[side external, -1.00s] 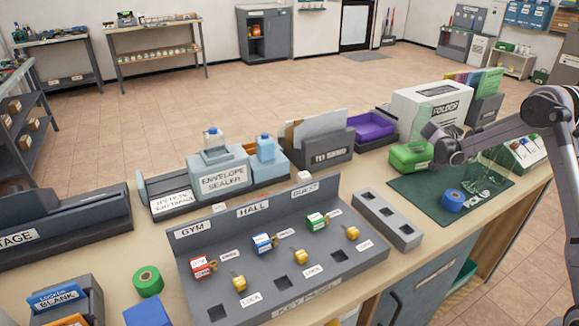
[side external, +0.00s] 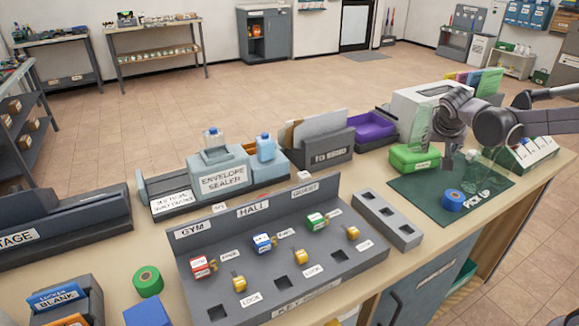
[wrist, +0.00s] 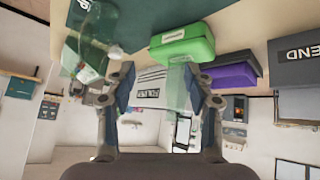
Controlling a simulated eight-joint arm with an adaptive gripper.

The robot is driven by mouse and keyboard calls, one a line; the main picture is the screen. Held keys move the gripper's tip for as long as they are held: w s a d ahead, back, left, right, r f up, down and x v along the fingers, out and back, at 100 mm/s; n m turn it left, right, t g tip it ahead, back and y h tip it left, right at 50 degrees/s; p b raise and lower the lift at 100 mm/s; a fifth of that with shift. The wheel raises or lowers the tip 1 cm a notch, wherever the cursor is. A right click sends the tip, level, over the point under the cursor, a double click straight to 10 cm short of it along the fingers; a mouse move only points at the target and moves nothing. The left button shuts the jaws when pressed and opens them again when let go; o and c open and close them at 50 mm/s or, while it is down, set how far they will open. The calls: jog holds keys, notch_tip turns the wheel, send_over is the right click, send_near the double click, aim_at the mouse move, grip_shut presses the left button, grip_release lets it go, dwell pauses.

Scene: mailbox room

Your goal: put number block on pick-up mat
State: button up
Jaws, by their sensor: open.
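The dark green pick-up mat (side external: 428,198) lies at the right end of the counter; a corner of it shows in the wrist view (wrist: 87,22). A blue round roll (side external: 453,200) and a clear, see-through object stand on it. I cannot pick out a number block for certain; a small plain white cube (side external: 304,178) sits behind the key panel. My gripper (wrist: 158,82) is open, its fingers apart in the wrist view. In the side view it hangs above the mat's back edge, near the green case. A translucent green pane (wrist: 181,88) shows between the fingers; its distance is unclear.
The green case (side external: 414,158) sits by the mat's back left corner. A purple tray (side external: 371,128), grey letter holder (side external: 325,148) and white folder box (side external: 403,103) stand behind. The grey key panel (side external: 275,262) and grey slotted block (side external: 388,218) are left of the mat.

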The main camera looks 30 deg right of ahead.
jog(key=s+a+f+n+t+y, duration=0.1)
jog(key=s+a+n+y, duration=0.2)
jog(key=s+a, duration=0.4)
jog(key=s+a+f+n+t+y, duration=0.1)
jog(key=s+a+n+y, duration=0.3)
jog(key=a, duration=0.9)
jog(key=s+n, duration=0.2)
jog(key=s, duration=0.1)
jog(key=shift+s+t, duration=0.15)
jog(key=shift+t, duration=0.25)
